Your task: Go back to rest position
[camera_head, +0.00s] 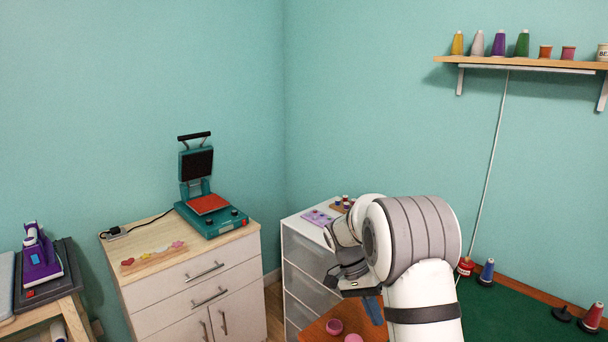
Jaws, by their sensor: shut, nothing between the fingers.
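My arm, white and grey, rises at the lower right of the head view and bends over to the left. My gripper (335,280) is the dark end of the arm, in front of the white drawer unit (297,262). It is shut and empty. Its fingertips are small and partly hidden by the wrist.
An open teal heat press (215,222) stands on a white cabinet (150,291). A purple iron (40,258) sits at far left. An orange surface (312,331) with pink pieces lies below my gripper. A green table (520,310) with spools is right; a thread shelf (535,63) is above.

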